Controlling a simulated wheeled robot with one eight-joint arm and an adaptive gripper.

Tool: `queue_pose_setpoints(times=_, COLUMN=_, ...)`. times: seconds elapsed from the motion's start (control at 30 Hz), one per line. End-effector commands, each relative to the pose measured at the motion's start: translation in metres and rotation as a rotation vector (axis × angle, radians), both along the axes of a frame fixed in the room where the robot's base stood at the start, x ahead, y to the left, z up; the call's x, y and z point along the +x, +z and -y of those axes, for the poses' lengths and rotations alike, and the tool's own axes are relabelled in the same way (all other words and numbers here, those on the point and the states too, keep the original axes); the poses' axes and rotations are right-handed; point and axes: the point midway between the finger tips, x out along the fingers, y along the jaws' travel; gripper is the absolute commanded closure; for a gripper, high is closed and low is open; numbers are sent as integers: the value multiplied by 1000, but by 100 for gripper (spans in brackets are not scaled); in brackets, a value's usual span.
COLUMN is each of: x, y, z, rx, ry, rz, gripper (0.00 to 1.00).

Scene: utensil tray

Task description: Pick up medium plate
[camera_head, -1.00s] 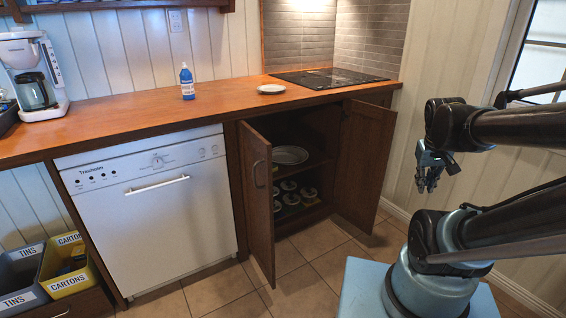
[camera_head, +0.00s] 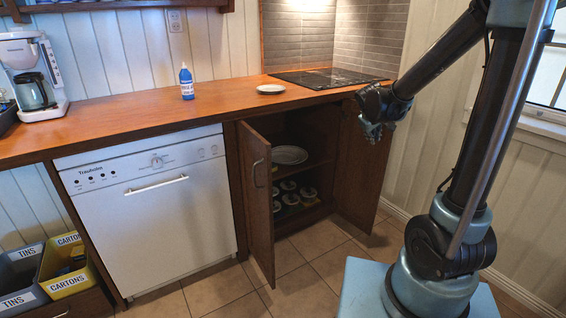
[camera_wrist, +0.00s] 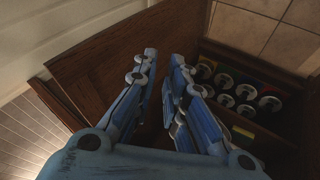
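A larger-looking pale plate or stack of plates (camera_head: 289,155) lies on the upper shelf inside the open cabinet. I cannot tell which of these is the medium plate. My gripper (camera_head: 373,135) hangs by the top of the right cabinet door, right of both plates and apart from them. In the wrist view my gripper (camera_wrist: 164,56) points down with its two blue fingers apart and nothing between them. No plate is clear in the wrist view.
The left cabinet door (camera_head: 257,200) and right cabinet door (camera_head: 362,165) stand open. Several cans (camera_head: 290,192) stand on the lower shelf and also show in the wrist view (camera_wrist: 224,80). A blue bottle (camera_head: 187,82) and cooktop (camera_head: 325,78) are on the counter.

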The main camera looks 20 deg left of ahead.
Motion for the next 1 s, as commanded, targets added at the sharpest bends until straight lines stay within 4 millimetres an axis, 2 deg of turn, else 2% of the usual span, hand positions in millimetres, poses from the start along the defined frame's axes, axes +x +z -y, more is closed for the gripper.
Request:
queue_pose_setpoints(times=0.03, x=12, y=-4, z=-16, rx=-12, ry=27, rz=15, gripper=88)
queue_pose_setpoints(times=0.2, x=45, y=-20, z=-65, rx=-58, ry=119, rz=70, gripper=88)
queue_pose_setpoints(times=0.5, x=86, y=-58, z=-161, rx=-136, ry=281, rz=174, gripper=88)
queue_pose_setpoints(times=0.8, x=103, y=-112, z=-262, rx=-206, ry=445, rz=281, gripper=88)
queue_pose_setpoints(times=1.0, x=99, y=-154, z=-328, rx=-249, ry=555, rz=356, gripper=88)
